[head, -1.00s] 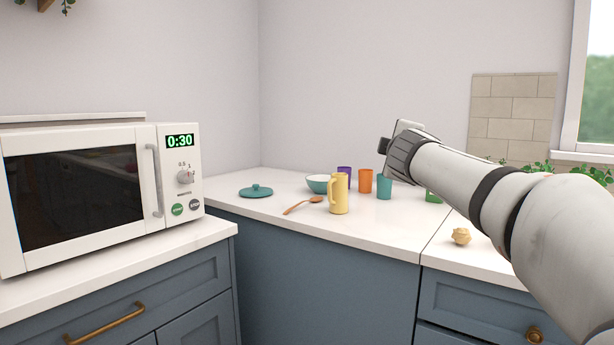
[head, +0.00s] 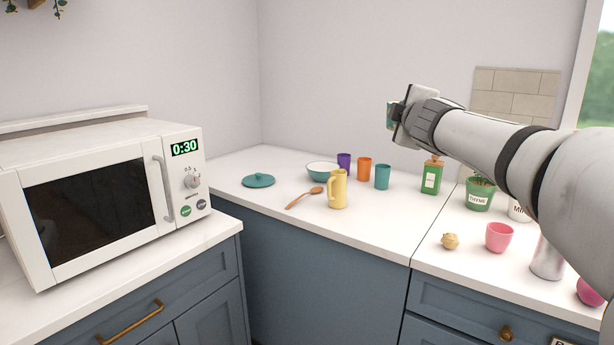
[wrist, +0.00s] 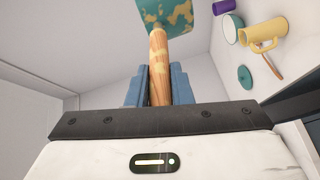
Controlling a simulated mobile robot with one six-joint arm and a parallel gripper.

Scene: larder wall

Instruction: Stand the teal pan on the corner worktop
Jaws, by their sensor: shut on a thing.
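In the wrist view, my gripper (wrist: 159,88) is shut on the wooden handle of a teal pan (wrist: 167,14); the pan has yellowish patches and is cut off at the top edge. In the head view, my gripper (head: 394,115) is raised at the right, above the back of the corner worktop (head: 262,204). The pan is mostly hidden there behind the wrist. The white worktop stands below and to the left of my arm, with several things on it.
A microwave (head: 100,195) stands left. The worktop's front left is clear.

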